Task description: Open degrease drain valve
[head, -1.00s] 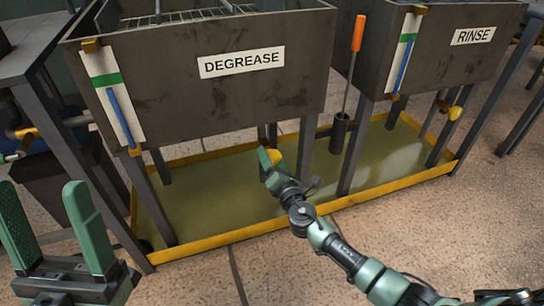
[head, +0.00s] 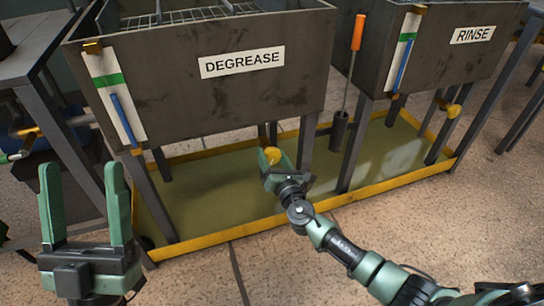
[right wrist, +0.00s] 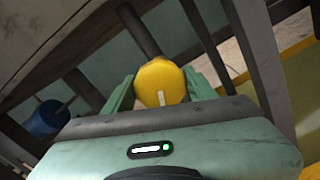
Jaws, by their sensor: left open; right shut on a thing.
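The degrease tank (head: 200,85) is a dark, stained metal tank with a "DEGREASE" label. Its drain valve has a round yellow knob (head: 272,155) low under the tank. In the right wrist view the knob (right wrist: 160,82) shows a short pale mark near its lower middle and sits between the green fingers. My right gripper (head: 275,160) is shut on this knob. The pipe behind the knob is partly hidden. My left gripper (head: 84,168) is open and empty at the lower left, in front of the tank's left leg.
A yellow-rimmed drip tray (head: 215,238) lies under both tanks. The rinse tank (head: 440,55) stands to the right with its own yellow knob (head: 453,111). An orange-handled tool (head: 357,35) stands upright between the tanks.

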